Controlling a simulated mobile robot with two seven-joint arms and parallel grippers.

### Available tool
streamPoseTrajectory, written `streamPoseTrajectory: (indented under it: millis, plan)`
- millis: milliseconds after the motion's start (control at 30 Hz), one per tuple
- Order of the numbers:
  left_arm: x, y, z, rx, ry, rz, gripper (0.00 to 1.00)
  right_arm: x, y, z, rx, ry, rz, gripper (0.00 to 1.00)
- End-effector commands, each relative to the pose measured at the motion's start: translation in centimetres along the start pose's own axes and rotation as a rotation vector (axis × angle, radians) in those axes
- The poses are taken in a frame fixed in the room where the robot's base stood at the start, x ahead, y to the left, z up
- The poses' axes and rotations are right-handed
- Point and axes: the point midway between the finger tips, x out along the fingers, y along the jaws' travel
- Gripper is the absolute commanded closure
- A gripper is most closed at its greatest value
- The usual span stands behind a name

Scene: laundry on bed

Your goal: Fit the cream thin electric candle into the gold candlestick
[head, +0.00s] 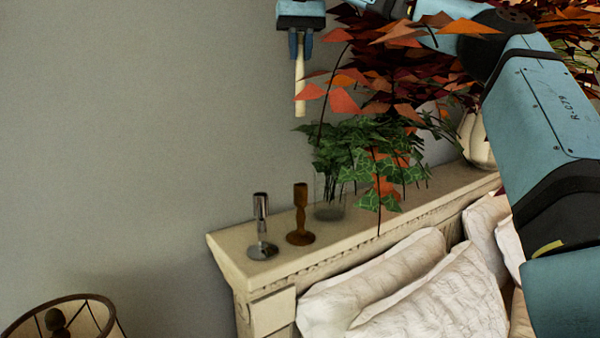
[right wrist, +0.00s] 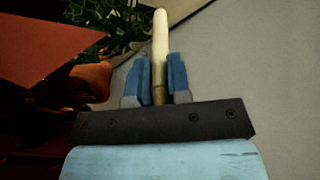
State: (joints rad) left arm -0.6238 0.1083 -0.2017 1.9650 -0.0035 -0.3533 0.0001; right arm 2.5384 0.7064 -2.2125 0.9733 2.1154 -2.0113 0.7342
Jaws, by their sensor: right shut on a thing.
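My right gripper (head: 300,42) is at the top of the head view, pointing down and shut on the cream thin candle (head: 300,90). The candle hangs nearly vertical below the fingers. In the right wrist view the candle (right wrist: 160,38) sticks out past the blue fingers (right wrist: 159,75), with a brownish part near the palm. Two candlesticks stand upright on the headboard ledge: a shiny silver one (head: 262,228) and a brown-gold one (head: 300,215) to its right. The gold one's top looks clear. The candle is well above both and apart from them. My left gripper is out of view.
A glass vase (head: 330,211) with green leaves stands just right of the gold candlestick on the headboard ledge (head: 232,260). Red-orange foliage (head: 385,60) spreads beside the candle. A white vase (head: 478,140) is further right. Pillows (head: 420,290) lie below. Space left of the candle is free.

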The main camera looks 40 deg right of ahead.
Motion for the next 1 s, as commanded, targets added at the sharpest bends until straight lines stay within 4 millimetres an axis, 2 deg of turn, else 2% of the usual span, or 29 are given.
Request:
streamPoseTrajectory:
  millis: [300,500,633,867,1000]
  plan:
    - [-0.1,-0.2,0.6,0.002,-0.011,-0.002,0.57,8.2,0.2,-0.1,-0.001,-0.004,-0.002,1.00]
    - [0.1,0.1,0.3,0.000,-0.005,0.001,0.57,12.5,0.0,-0.1,-0.001,-0.003,0.000,1.00]
    - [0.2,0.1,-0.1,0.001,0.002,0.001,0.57,14.2,0.0,-0.1,-0.001,0.000,0.000,1.00]
    - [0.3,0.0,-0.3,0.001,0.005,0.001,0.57,15.6,0.1,-0.1,0.001,0.001,-0.001,1.00]
    - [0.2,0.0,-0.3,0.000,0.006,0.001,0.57,17.5,0.0,-0.1,-0.001,-0.004,0.003,1.00]
